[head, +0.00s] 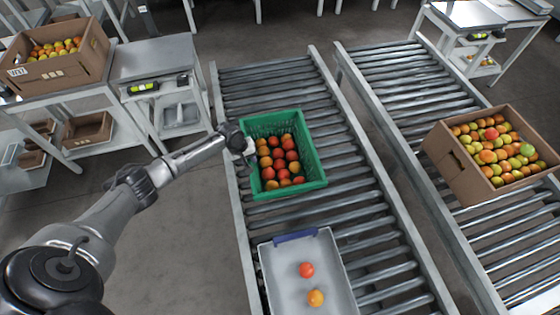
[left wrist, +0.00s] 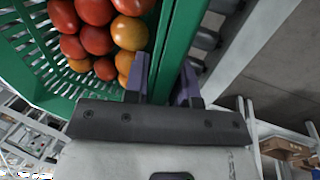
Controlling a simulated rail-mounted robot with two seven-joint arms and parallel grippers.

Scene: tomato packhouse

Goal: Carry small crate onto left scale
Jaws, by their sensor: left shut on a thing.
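The small crate (head: 318,172) is green, with slatted walls, and holds several red and orange tomatoes. It is over the near-left roller conveyor, level or nearly so; I cannot tell whether it touches the rollers. My left gripper (head: 246,150) is at its left wall. In the left wrist view the purple fingers (left wrist: 167,82) stand either side of the green crate wall (left wrist: 178,35), shut on it. The left scale (head: 155,58), a grey-topped stand with a lit display, is at upper left, apart from the crate; its top is bare. My right gripper is not in view.
A grey tray (head: 268,275) with two tomatoes lies on the near-left conveyor (head: 270,82) below the crate. A cardboard box (head: 455,165) of tomatoes sits on the right conveyor. Another box (head: 75,75) stands left of the left scale. A second scale (head: 465,15) is at upper right.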

